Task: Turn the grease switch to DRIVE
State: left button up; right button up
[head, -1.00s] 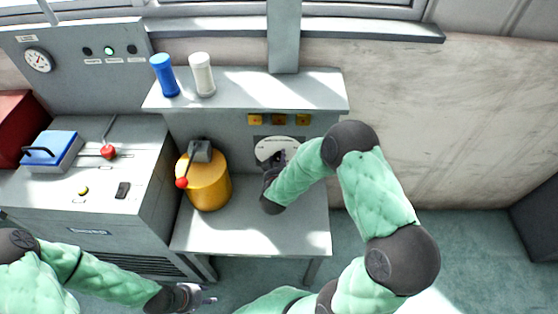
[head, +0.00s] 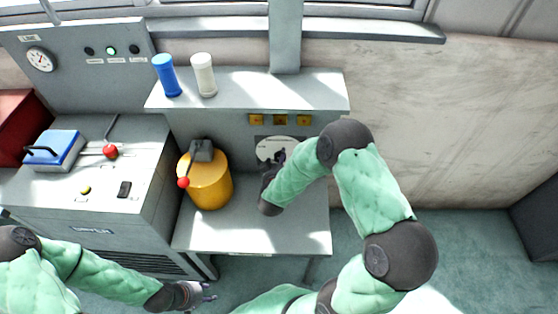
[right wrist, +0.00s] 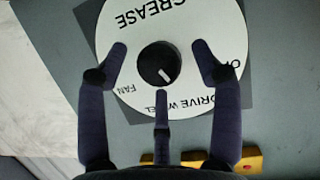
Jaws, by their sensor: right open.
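The grease switch is a round black knob (right wrist: 158,64) on a white dial disc (right wrist: 198,25) in the right wrist view. GREASE, FAN and DRIVE WHEEL lettering shows, partly covered by my fingers. The knob's white mark points down and slightly right in that view, roughly toward the DRIVE WHEEL lettering. My right gripper (right wrist: 160,68) is open, with fingers either side of the knob and apart from it; a third finger is below it. In the head view my right gripper (head: 277,168) is in front of the disc (head: 272,146). My left gripper (head: 203,294) is low, away from the switch; its opening is unclear.
A yellow cylinder (head: 209,188) with a red-knobbed lever stands on the bench left of my right gripper. Yellow blocks (head: 280,120) sit above the dial. Blue (head: 166,76) and white (head: 204,76) cylinders stand on the shelf. The bench's front right is clear.

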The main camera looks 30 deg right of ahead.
jog(key=v, duration=1.1)
